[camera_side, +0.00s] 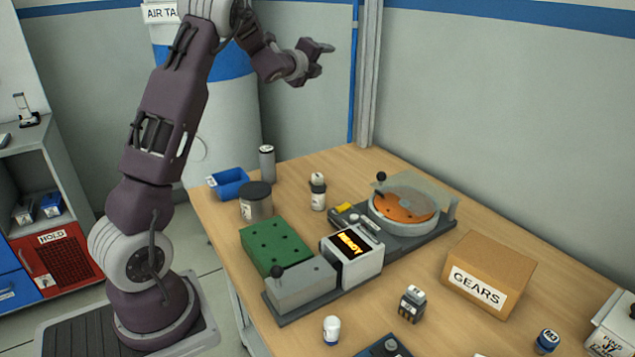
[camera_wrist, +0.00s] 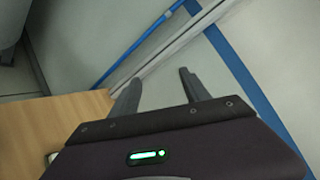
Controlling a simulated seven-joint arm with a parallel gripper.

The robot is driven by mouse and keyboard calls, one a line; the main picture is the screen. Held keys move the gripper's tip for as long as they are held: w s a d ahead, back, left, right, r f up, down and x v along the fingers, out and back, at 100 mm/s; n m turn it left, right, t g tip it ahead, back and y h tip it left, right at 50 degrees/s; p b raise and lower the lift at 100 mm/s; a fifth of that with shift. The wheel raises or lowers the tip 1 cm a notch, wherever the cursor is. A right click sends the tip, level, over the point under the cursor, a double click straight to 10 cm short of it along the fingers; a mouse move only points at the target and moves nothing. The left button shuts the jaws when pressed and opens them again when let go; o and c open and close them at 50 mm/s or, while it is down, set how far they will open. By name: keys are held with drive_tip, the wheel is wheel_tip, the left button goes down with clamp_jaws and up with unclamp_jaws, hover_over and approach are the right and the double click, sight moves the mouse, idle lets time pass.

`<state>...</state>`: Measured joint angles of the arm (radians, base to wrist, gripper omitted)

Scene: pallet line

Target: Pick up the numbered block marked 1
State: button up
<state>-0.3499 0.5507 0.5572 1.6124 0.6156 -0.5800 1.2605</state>
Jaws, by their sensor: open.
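I cannot make out a block marked 1 in either view. My gripper (camera_side: 324,48) is high above the back of the wooden table, well clear of everything on it. In the wrist view its two fingers (camera_wrist: 158,76) are spread apart with nothing between them. A small dark and grey piece (camera_side: 411,303) with unreadable pale marks stands on the table left of the cardboard box.
A wooden table (camera_side: 505,337) holds a green plate (camera_side: 275,245), a blue bin (camera_side: 229,183), a READY display unit (camera_side: 352,257), an orange disc station (camera_side: 404,202) and a GEARS box (camera_side: 488,273). Small containers stand around. A wall and post rise behind.

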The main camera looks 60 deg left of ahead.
drive_tip(key=w+a+f+m+t+h, duration=0.1)
drive_tip(key=w+a+f+m+h, duration=0.2)
drive_tip(key=f+m, duration=0.4)
drive_tip(key=m+g+h, duration=0.2)
drive_tip(key=m+h, duration=0.7)
drive_tip(key=m, duration=0.5)
hover_over(329, 183)
drive_tip(key=s, duration=0.3)
drive_tip(key=f, duration=2.1)
drive_tip(key=shift+a+f, duration=0.2)
drive_tip(key=shift+a, duration=0.05)
wheel_tip(329, 183, down, 7)
drive_tip(key=shift+w+r, duration=0.15)
drive_tip(key=shift+r, duration=0.05)
drive_tip(key=x, duration=0.2)
drive_tip(key=shift+w+d+r, duration=0.1)
drive_tip(key=shift+w, duration=0.35)
clamp_jaws()
